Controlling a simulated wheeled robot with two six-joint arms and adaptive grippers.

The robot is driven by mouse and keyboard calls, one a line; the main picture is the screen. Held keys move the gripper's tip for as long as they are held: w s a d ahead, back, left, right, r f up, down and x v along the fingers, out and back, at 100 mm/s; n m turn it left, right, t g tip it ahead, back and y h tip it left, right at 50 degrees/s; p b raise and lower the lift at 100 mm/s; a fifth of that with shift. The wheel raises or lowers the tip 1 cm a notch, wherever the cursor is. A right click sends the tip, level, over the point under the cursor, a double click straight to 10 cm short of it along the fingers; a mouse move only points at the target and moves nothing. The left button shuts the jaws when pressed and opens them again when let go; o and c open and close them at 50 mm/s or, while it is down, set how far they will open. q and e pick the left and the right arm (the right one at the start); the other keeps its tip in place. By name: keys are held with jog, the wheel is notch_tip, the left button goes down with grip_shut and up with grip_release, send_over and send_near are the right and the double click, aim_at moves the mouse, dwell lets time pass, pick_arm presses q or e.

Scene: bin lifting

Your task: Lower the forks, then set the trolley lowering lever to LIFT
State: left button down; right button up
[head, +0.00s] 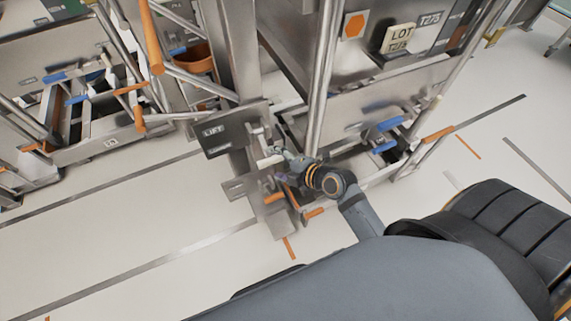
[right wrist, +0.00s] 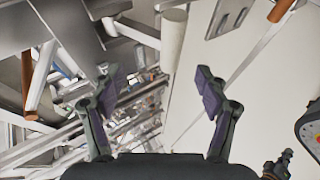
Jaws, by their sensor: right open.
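The trolley's steel plate with a dark LIFT sign (head: 225,130) is at the middle of the head view, on an upright metal post. My right gripper (head: 279,156) is just right of this plate, close to small metal parts. In the right wrist view my right gripper (right wrist: 158,85) has its two dark fingers spread, with nothing held between them. A pale cylinder (right wrist: 172,40) shows beyond and above the fingertips, apart from them. An orange-ended bar (head: 274,198) is below the gripper. I cannot tell which part is the lowering lever, nor make out the forks. My left gripper is not in view.
Another metal frame with blue and orange handles (head: 100,90) is at the left. An orange vertical bar (head: 151,38) stands between them. Pale floor (head: 130,230) is open at the lower left.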

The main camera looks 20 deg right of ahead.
jog(key=v, duration=0.5)
jog(key=shift+s+r, duration=0.1)
jog(key=shift+r, duration=0.05)
dwell(0.5)
